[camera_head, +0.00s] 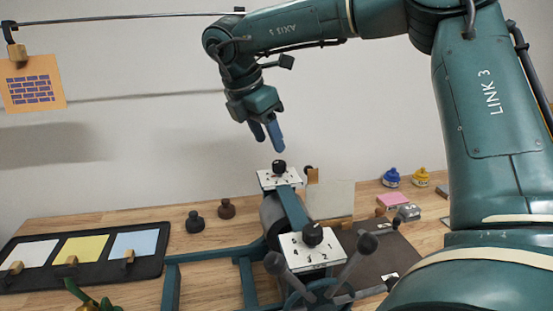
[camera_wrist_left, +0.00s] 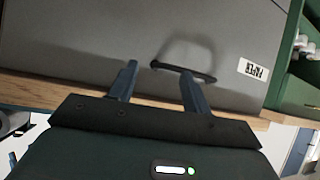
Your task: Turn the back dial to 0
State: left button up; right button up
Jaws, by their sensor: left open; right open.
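The back dial (camera_head: 279,167) is a small black knob on a white plate (camera_head: 268,181) at the far end of a teal press-like machine. Its marks are too small to read. A second black knob, the front dial (camera_head: 312,234), sits on a nearer white plate. My right gripper (camera_head: 271,143) points down just above the back dial, open and apart from it. In the left wrist view my left gripper (camera_wrist_left: 159,70) is open and empty in front of a grey surface with a dark handle (camera_wrist_left: 184,71); it is not seen in the head view.
A black tray (camera_head: 80,281) with white, yellow and blue sheets lies at left. Blue and yellow bottles (camera_head: 391,177) stand at right. Levers (camera_head: 357,257) rise near the front dial. A printed orange card (camera_head: 33,83) hangs from a line.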

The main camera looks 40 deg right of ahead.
aim_at(278, 163)
jog(key=x, duration=0.5)
jog(key=shift+f+p, duration=0.3)
jog(key=shift+d+f, duration=0.25)
jog(key=shift+f, duration=0.2)
pick_arm(q)
jog(key=shift+a, duration=0.15)
